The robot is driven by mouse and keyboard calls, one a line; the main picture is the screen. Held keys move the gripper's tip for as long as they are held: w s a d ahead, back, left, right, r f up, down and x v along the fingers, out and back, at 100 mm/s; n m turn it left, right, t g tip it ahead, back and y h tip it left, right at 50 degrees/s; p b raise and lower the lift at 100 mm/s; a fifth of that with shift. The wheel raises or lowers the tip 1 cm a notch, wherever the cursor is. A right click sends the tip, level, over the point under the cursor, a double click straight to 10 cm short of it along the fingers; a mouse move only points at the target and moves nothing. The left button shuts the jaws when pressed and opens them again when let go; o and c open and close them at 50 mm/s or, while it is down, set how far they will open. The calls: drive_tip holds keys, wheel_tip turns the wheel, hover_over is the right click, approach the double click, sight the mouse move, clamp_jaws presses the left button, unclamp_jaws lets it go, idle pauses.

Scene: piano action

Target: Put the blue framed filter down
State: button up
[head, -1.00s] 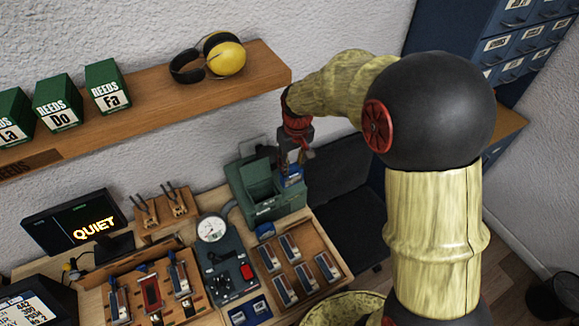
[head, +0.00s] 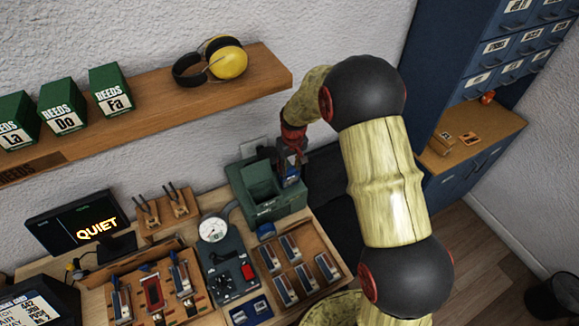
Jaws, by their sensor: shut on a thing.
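My gripper (head: 289,159) is at the right rear of the green box-shaped machine (head: 268,195) on the bench. It is shut on the blue framed filter (head: 291,174), which shows only as a small dark piece with blue edges below the jaws. The fingers are small and partly hidden, and I cannot tell whether the filter touches the machine. The machine has an open-looking recess on its top left of the gripper.
A wooden tray (head: 333,287) with several reeds stands in front of the machine. A gauge unit (head: 228,262) is left of it. A wooden shelf (head: 150,108) with yellow earmuffs (head: 228,63) runs above. A blue drawer cabinet (head: 455,70) stands right.

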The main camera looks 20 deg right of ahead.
drive_tip(key=o, duration=1)
